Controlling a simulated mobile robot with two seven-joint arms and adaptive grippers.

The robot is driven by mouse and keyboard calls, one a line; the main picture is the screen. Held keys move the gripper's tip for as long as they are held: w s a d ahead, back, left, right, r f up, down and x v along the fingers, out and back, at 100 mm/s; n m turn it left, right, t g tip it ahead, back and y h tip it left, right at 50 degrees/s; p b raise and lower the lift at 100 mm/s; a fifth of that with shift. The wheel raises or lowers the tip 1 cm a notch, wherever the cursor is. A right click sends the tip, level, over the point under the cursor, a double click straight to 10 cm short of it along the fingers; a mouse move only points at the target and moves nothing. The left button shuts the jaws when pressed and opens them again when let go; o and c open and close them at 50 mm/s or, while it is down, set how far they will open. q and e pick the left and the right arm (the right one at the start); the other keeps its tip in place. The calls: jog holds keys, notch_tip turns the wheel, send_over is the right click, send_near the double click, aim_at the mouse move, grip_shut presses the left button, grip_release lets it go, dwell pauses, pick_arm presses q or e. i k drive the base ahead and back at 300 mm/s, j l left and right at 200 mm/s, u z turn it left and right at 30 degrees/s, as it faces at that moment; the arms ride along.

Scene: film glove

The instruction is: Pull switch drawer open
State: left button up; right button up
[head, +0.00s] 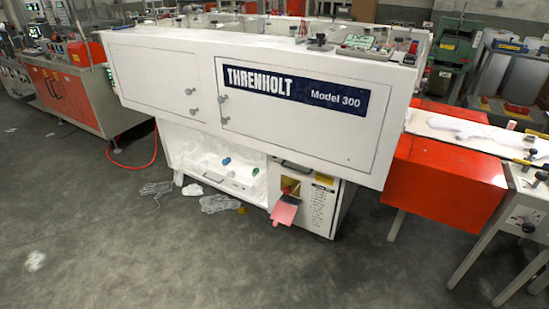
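A large white machine (175,70) marked "THRENHOLT Model 300" stands in the middle of the head view. Under its overhanging body, a low white front (232,185) has a dark handle and carries small blue and green items. To its right is a white unit (318,207) with a dark bar handle (296,166) at its top, a yellow-edged opening and a printed label. I cannot tell which front is the switch drawer; both look shut. Neither of my grippers is in view.
An orange box-shaped section (445,175) and a conveyor table stand at the right. An orange cabinet (62,98) stands at the left with a red hose (135,163) on the floor. Crumpled clear film (219,203) lies before the machine. The grey floor (180,265) in front is mostly clear.

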aim_at(314, 192)
jog(key=i+l+z, duration=0.1)
jog(key=i+l, duration=0.2)
jog(key=i, duration=0.15)
jog(key=i+l+z, duration=0.1)
jog(key=i+l, duration=0.15)
jog(key=i, duration=0.15)
jog(key=i+l+z, duration=0.15)
jog(key=i, duration=0.3)
